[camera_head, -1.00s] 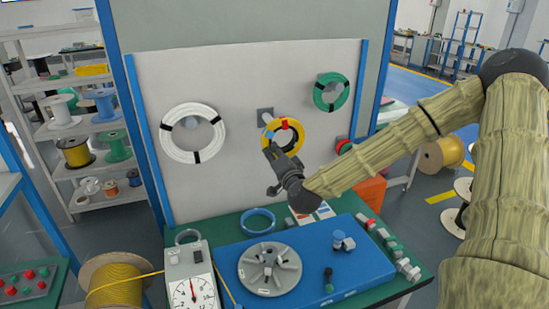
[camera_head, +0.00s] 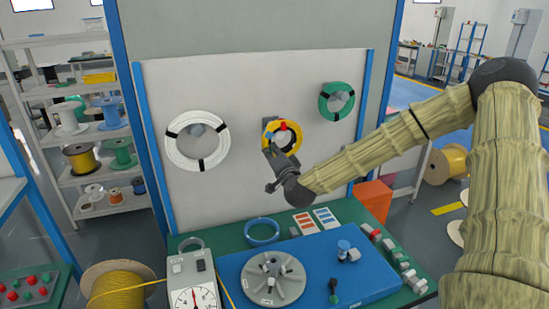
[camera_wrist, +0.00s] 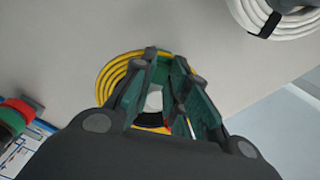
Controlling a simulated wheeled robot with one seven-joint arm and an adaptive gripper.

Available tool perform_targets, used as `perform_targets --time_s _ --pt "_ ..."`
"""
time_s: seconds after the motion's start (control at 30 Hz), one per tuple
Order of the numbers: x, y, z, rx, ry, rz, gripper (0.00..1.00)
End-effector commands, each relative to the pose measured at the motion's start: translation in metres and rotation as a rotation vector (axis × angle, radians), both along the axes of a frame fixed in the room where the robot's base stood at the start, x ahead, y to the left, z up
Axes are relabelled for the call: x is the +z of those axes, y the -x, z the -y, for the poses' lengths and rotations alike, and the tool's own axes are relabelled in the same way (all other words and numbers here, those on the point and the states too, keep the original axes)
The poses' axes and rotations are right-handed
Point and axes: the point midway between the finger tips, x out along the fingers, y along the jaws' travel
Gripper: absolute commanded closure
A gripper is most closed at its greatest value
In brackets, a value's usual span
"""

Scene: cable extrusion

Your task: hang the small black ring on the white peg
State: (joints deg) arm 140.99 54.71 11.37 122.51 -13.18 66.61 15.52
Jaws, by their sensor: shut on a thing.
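I make out no small black ring. My gripper (camera_head: 270,147) is shut on a yellow coil (camera_head: 296,145) with a red band, in front of the upright pale board. The yellow coil also shows in the wrist view (camera_wrist: 112,75), partly covered by my gripper's dark green fingers (camera_wrist: 165,85). A whitish round peg end (camera_wrist: 153,100) shows between the fingers, inside the coil's opening. The coil overlaps the middle grey peg plate (camera_head: 268,121) in the head view. I cannot tell whether the coil is around the peg or only in front of it.
A white coil (camera_head: 170,142) hangs at left on the board (camera_head: 235,90), a green coil (camera_head: 325,101) at right. Below, the green bench carries a blue plate (camera_head: 350,275) with a grey disc (camera_head: 262,288), a blue ring (camera_head: 262,231) and a dial scale (camera_head: 193,285).

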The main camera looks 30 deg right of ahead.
Motion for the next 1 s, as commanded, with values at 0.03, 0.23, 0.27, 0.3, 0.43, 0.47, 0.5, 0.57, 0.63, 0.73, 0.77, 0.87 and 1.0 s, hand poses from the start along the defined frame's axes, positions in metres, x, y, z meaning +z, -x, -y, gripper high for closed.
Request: perform_targets --time_s 0.03,0.23,0.27,0.3,0.43,0.47,0.5,0.57,0.63,0.73,0.77,0.87,1.0 --pt "0.0 -0.003 0.0 0.0 0.0 0.001 1.0" --pt "0.0 -0.015 0.003 0.0 0.001 0.002 1.0" --pt "0.0 -0.017 0.004 0.0 0.001 0.002 1.0" --pt "0.0 -0.019 0.004 0.0 0.0 0.001 1.0" --pt "0.0 -0.026 0.006 0.0 0.0 0.001 1.0" --pt "0.0 -0.028 0.007 0.0 0.0 0.001 1.0" --pt "0.0 -0.03 0.007 0.0 0.001 0.002 1.0" --pt "0.001 -0.034 0.008 0.0 0.0 0.002 1.0" --pt "0.001 -0.038 0.009 -0.001 0.001 0.003 1.0" --pt "0.0 -0.044 0.01 0.0 0.0 0.001 1.0" --pt "0.0 -0.045 0.011 0.0 0.0 0.001 1.0" --pt "0.0 -0.051 0.013 0.0 0.0 0.001 1.0" --pt "-0.006 -0.055 0.013 -0.001 -0.001 0.001 1.0"
